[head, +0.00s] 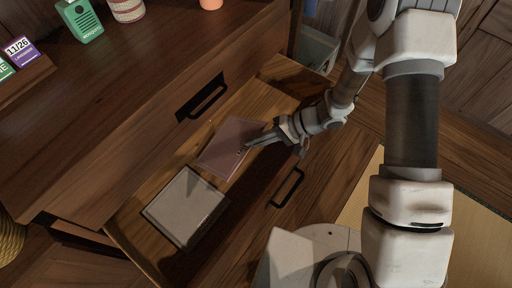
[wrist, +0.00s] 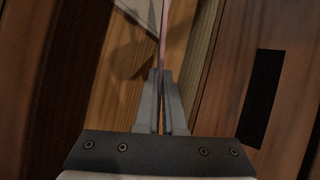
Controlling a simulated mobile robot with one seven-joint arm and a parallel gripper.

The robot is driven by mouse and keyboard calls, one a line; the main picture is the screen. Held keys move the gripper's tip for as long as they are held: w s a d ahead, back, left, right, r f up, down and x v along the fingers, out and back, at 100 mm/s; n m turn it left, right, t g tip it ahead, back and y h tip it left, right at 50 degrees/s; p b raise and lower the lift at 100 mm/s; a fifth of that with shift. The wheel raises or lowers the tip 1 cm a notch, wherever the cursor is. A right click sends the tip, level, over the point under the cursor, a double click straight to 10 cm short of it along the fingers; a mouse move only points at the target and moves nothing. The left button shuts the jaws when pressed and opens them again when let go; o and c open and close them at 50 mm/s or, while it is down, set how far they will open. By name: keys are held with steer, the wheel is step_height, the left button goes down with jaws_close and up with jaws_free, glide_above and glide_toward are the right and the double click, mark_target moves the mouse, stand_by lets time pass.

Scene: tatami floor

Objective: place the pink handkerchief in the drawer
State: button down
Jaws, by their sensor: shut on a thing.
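The pink handkerchief (head: 228,147) is a flat, folded-looking piece over the open drawer (head: 142,238). My gripper (head: 250,144) reaches in from the right and is shut on its right edge. In the wrist view the handkerchief (wrist: 163,35) shows edge-on as a thin pink strip between the two fingers of my gripper (wrist: 162,78). A shadow falls on the wooden drawer floor beside it. I cannot tell whether the handkerchief touches the drawer floor.
A grey-white square thing with a dark border (head: 185,205) lies in the drawer, at the lower left of the handkerchief. The drawer's upper right end looks clear.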

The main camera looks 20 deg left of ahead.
steer(key=shift+f+b, duration=0.45)
steer(key=shift+f, duration=1.05)
steer(key=c, duration=1)
jaws_free()
steer(key=shift+f, duration=0.1)
